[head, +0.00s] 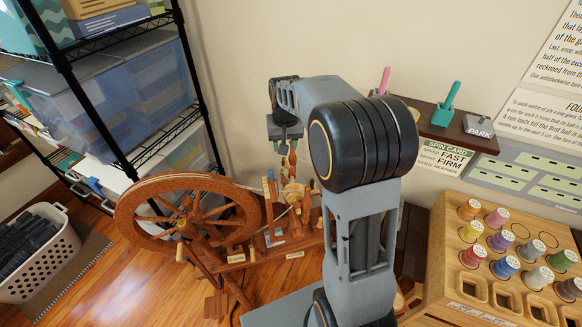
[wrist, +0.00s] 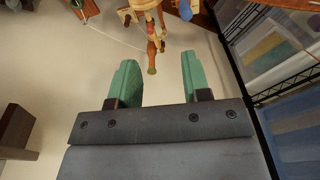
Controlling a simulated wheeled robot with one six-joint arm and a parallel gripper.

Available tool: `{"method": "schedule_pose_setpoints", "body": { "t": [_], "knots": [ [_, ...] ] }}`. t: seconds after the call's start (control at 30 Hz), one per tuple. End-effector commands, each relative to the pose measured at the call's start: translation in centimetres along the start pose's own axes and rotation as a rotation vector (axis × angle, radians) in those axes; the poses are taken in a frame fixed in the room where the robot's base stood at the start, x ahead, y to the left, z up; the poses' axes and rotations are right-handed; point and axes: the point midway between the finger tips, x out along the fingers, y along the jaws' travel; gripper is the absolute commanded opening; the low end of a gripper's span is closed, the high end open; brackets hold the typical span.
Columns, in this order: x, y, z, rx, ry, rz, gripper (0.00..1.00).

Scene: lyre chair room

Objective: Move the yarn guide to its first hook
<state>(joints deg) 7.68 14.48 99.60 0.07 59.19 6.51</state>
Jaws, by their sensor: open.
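The spinning wheel (head: 190,218) stands on the wood floor at left centre in the head view. Its upright wooden flyer part (head: 290,190) is right of the wheel, and it shows ahead of my gripper in the wrist view (wrist: 152,45). I cannot pick out the yarn guide or the first hook for certain on it. A thin pale yarn (wrist: 115,38) runs to this part from the left. My gripper (wrist: 158,75) is open, with its green fingers apart and nothing between them. The flyer's near end lies just beyond the fingertips, roughly between them; the exact gap is unclear.
A wall ledge (head: 440,125) holds pink and teal tools and a PARK sign. A wooden rack (head: 450,255) with thread spools stands at right. A wire shelf (head: 125,165) with bins is at left, near a white basket (head: 35,255). My arm hides the middle.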

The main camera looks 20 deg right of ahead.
Motion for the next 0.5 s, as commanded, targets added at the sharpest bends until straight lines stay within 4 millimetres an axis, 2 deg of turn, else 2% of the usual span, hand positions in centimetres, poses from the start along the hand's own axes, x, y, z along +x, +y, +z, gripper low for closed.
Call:
{"method": "schedule_pose_setpoints", "body": {
  "t": [0.03, 0.1, 0.2, 0.33, 0.5],
  "knots": [
    [1.3, 0.5, -1.9, 0.025, -0.025, 0.005, 0.44],
    [3.0, 1.2, -4.0, 0.055, -0.048, 0.010, 0.44],
    [5.3, 2.0, -6.2, 0.090, -0.075, 0.015, 0.44],
    [7.6, 3.0, -8.0, 0.123, -0.098, 0.020, 0.44],
    [9.6, 3.6, -8.9, 0.144, -0.115, 0.023, 0.44]
  ]
}}
